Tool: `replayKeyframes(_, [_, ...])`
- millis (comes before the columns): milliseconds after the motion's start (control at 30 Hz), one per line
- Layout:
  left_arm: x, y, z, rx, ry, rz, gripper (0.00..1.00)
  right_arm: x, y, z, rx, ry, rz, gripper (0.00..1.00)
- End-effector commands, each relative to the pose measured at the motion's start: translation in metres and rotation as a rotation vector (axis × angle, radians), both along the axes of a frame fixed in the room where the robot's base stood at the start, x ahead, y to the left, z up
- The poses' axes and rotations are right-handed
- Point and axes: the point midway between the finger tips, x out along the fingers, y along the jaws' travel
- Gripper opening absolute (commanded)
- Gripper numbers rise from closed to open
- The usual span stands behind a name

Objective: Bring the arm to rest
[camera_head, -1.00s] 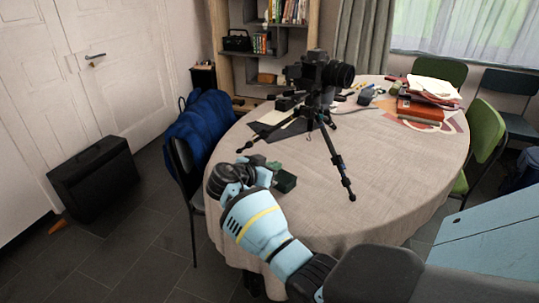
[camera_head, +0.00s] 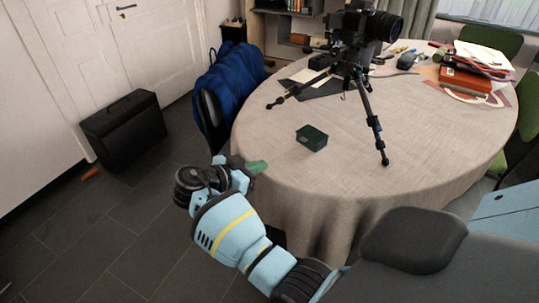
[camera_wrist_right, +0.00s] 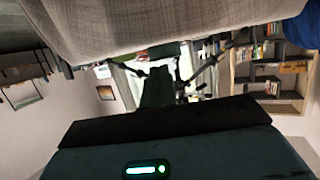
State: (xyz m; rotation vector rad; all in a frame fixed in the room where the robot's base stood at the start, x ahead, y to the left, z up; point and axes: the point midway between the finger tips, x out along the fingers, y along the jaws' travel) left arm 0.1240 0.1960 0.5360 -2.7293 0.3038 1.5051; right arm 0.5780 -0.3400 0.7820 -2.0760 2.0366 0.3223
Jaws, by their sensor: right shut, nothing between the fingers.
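My right gripper (camera_head: 257,167) is at the end of my light blue arm in the head view. It is shut and empty, beyond the near-left edge of the round table (camera_head: 290,185), which is covered in a beige cloth. In the right wrist view, the gripper's dark green fingers (camera_wrist_right: 157,88) point away from the camera, with the cloth above them in the picture. A small dark green box (camera_head: 312,138) sits on the table, apart from the gripper. My left gripper is not in view.
A black camera on a tripod (camera_head: 362,75) stands on the table. A blue jacket (camera_head: 232,80) hangs on a chair left of the table. A black case (camera_head: 124,130) stands on the floor by the white doors. The floor at the lower left is clear.

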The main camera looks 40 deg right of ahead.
Motion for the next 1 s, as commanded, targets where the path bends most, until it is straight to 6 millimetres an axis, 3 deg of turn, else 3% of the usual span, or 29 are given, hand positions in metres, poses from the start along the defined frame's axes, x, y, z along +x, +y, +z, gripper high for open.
replayKeyframes(200, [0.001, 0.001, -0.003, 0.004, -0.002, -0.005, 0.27, 0.0, 0.012, -0.004, 0.0, 0.0, 0.0, 0.0])
replayKeyframes(567, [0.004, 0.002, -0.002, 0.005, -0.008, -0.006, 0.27, 0.0, 0.012, -0.004, 0.0, 0.001, 0.001, 0.0])
replayKeyframes(667, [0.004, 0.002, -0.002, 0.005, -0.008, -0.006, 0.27, -0.004, 0.011, -0.015, 0.01, 0.026, 0.021, 0.0])
replayKeyframes(767, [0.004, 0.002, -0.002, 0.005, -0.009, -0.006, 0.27, -0.012, 0.008, -0.042, 0.042, 0.09, 0.082, 0.0])
replayKeyframes(1000, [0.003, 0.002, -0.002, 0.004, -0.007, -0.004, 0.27, -0.061, 0.007, -0.149, 0.181, 0.343, 0.364, 0.0])
